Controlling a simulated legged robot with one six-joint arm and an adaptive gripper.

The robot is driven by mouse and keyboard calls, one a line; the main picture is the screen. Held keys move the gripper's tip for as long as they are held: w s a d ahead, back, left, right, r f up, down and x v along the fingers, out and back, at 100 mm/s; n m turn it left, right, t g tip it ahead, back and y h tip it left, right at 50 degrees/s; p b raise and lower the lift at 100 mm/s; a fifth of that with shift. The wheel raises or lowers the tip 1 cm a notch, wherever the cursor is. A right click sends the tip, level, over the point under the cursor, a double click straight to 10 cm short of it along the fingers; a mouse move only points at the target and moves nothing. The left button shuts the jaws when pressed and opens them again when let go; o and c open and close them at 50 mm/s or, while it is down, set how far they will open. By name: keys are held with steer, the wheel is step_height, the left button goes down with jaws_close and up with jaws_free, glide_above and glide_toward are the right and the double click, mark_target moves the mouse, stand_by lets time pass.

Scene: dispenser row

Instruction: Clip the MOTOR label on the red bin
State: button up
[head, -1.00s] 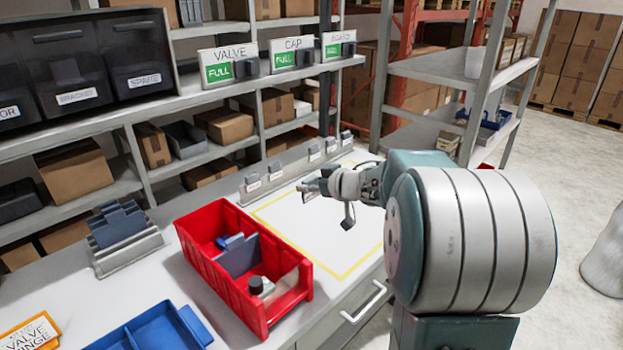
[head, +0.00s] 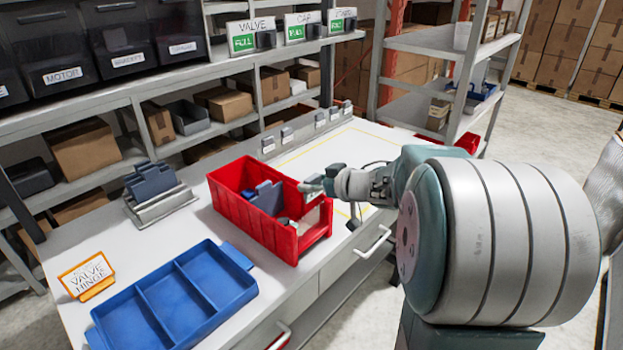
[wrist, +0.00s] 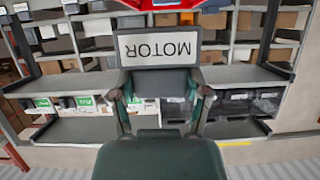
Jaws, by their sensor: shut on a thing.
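The red bin (head: 229,207) stands on the white worktop, with a blue-grey divider-like part (head: 266,197) and a small dark-topped item inside. My gripper (head: 312,187) is over the bin's right end in the head view; I cannot tell whether anything touches the rim. In the wrist view my gripper (wrist: 161,92) is shut on the white MOTOR label (wrist: 158,47) with its grey clip, and the lettering reads upside down. A red edge, likely of the bin, shows at the top of the wrist view (wrist: 165,4). The label is too small to read in the head view.
A blue divided tray (head: 213,283) and an orange-framed VALVE HINGE sign (head: 87,276) are at the front left. A grey holder (head: 160,205) stands behind them. A yellow-outlined area (head: 350,145) lies clear right of the bin.

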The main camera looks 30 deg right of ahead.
mark_target(308, 213)
steer(key=shift+a+f, duration=0.15)
steer(key=shift+f, duration=0.2)
steer(key=shift+a+f, duration=0.8)
steer(key=shift+f, duration=0.1)
steer(key=shift+d+f, duration=0.15)
steer(key=shift+f, duration=0.9)
steer(key=shift+d+f, duration=0.1)
steer(key=shift+f, duration=0.9)
steer(key=shift+d+f, duration=0.1)
steer(key=shift+d, duration=0.1)
steer(key=o, duration=1)
steer(key=shift+c, duration=0.2)
